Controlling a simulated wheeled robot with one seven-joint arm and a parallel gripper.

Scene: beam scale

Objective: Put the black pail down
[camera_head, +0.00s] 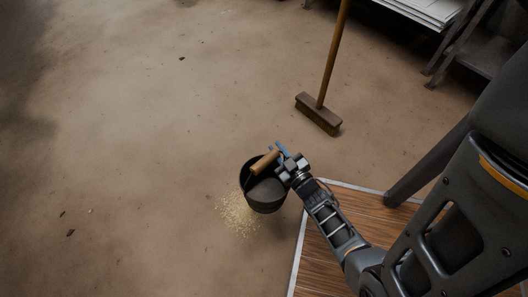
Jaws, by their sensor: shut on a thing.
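The black pail (266,196) is near the middle of the head view, with a wooden grip on its handle (264,161). My gripper (279,157), with blue fingertips, is shut on the pail's handle at its upper right. The pail looks tilted, with its dark opening partly in view. I cannot tell whether its base touches the floor. Pale grains (238,214) lie scattered on the floor just left of and below the pail.
A broom (319,113) stands upright on the floor above and right of the pail. A wooden board surface with a pale edge (330,250) lies under my arm. A metal rack (480,48) is at the top right. The floor at left is mostly clear.

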